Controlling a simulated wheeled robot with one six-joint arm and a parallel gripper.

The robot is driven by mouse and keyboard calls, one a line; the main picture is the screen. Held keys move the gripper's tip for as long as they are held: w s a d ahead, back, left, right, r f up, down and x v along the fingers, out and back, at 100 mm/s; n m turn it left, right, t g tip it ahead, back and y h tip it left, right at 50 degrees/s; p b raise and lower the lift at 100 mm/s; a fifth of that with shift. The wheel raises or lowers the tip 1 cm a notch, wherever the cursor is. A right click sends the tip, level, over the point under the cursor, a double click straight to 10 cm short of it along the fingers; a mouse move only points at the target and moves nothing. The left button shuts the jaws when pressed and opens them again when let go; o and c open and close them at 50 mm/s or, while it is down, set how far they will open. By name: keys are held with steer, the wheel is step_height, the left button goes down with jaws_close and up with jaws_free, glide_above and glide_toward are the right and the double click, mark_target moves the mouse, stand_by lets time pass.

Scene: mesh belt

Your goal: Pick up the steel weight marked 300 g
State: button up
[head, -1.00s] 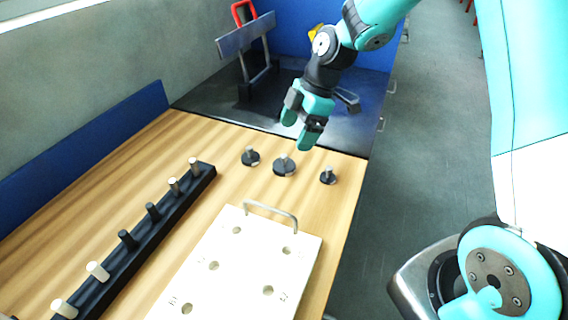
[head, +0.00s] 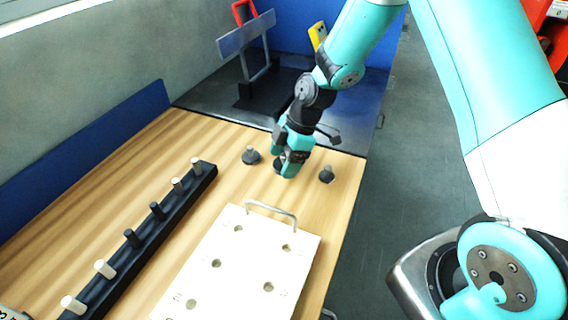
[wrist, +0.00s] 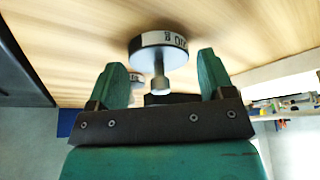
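Three steel weights, dark discs with upright knobs, stand in a row on the wooden table. The left weight (head: 251,157) and the right weight (head: 326,175) are clear of my gripper. The middle weight (head: 279,168) is mostly hidden behind my gripper (head: 291,170), which is low over it. In the wrist view the nearest weight (wrist: 158,48) has a pale label, only partly legible, so I cannot confirm 300 g. Its knob points between the two fingers of my gripper (wrist: 162,75), which are open with a gap on each side. Part of another weight (wrist: 137,79) shows behind the left finger.
A white board (head: 225,265) with holes and a metal handle (head: 272,213) lies in front of the weights. A black rack (head: 135,245) with several upright pegs runs along the left. A dark mat with a stand (head: 257,62) is behind. The table's right edge is near the right weight.

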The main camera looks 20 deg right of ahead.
steer(key=c, duration=0.9)
steer(key=shift+o, duration=0.2)
steer(key=shift+r, duration=0.15)
